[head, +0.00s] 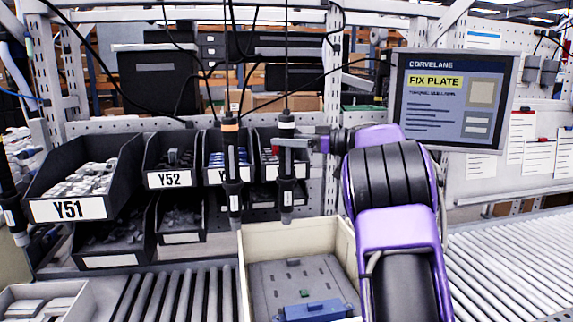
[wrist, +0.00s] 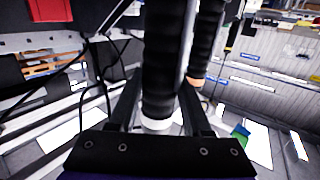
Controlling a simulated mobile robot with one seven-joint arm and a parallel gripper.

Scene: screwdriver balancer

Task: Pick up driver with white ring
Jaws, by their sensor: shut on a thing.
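The driver with a white ring (head: 286,172) hangs upright from a cable. It is dark, with a white band near its top and a pale label low on its body. My gripper (head: 287,142) reaches in from the right and is shut on it just below the white band. In the wrist view, the dark driver body (wrist: 163,60) runs between my two fingers, with the white ring (wrist: 156,125) near the gripper base. A second driver with an orange ring (head: 232,165) hangs to its left, apart from my gripper; it also shows in the wrist view (wrist: 206,45).
Dark parts bins (head: 67,208) stand behind and to the left. A beige crate (head: 341,238) holding a grey plate (head: 275,277) and a blue part (head: 317,311) sits below. A screen (head: 452,98) stands at right. Cables hang above; the right-hand rollers (head: 515,255) are clear.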

